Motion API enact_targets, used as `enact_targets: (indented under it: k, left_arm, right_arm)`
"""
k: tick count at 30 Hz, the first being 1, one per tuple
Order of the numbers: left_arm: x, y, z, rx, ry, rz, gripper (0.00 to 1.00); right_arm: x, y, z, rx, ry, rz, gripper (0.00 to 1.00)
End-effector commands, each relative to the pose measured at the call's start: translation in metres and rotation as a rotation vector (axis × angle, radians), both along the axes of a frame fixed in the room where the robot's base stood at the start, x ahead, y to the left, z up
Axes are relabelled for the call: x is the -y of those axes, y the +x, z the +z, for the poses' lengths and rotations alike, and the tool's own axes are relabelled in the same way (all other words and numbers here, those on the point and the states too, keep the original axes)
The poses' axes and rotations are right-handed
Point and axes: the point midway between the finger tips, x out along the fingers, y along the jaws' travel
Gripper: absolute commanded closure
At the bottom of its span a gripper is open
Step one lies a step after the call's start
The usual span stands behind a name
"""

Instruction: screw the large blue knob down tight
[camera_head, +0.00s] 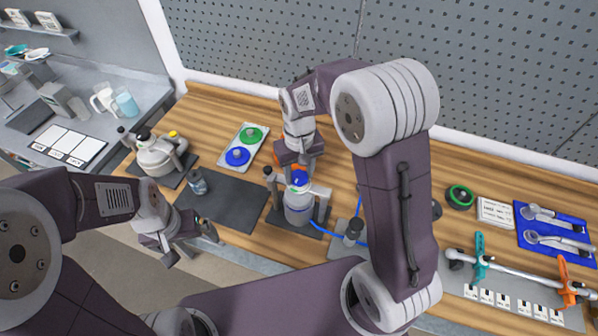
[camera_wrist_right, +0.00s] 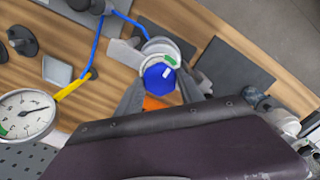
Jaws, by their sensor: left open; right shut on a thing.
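The large blue knob (camera_head: 299,178) sits on top of the white cylindrical vessel (camera_head: 298,211) in the middle of the bench. My right gripper (camera_head: 300,171) reaches down over it from behind and is shut on it. In the right wrist view, the blue knob (camera_wrist_right: 160,78) lies between the two grey fingers of my right gripper (camera_wrist_right: 161,86), with a white mark on its face. A green patch shows beside it. My left gripper (camera_head: 207,238) is open and empty at the front edge of the bench, left of the vessel and apart from it.
A white tray (camera_head: 259,153) with a green and a blue disc lies behind a dark mat (camera_head: 235,207). A small jar (camera_head: 197,182) stands on the mat. Another vessel (camera_head: 156,157) stands at left. A pressure gauge (camera_wrist_right: 27,113) shows in the wrist view.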

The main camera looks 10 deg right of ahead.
Motion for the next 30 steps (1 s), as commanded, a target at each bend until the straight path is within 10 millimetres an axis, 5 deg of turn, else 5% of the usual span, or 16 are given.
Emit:
enact_targets:
  k: [3, 13, 24, 30]
  left_arm:
    - [0.000, 0.000, 0.001, 0.000, 0.000, 0.000, 0.00]
    - [0.000, 0.000, -0.001, 0.000, 0.000, 0.000, 0.00]
    - [0.000, 0.000, -0.012, 0.000, 0.000, 0.000, 0.00]
    - [0.000, 0.000, -0.013, 0.000, 0.000, 0.000, 0.00]
  right_arm:
    - [0.000, 0.003, 0.003, 0.011, 0.001, 0.001, 0.33]
    - [0.000, 0.002, 0.005, 0.008, 0.001, 0.001, 0.33]
    - [0.000, 0.002, 0.078, 0.012, 0.001, 0.001, 0.33]
    - [0.000, 0.001, 0.093, 0.008, 0.001, 0.001, 0.33]
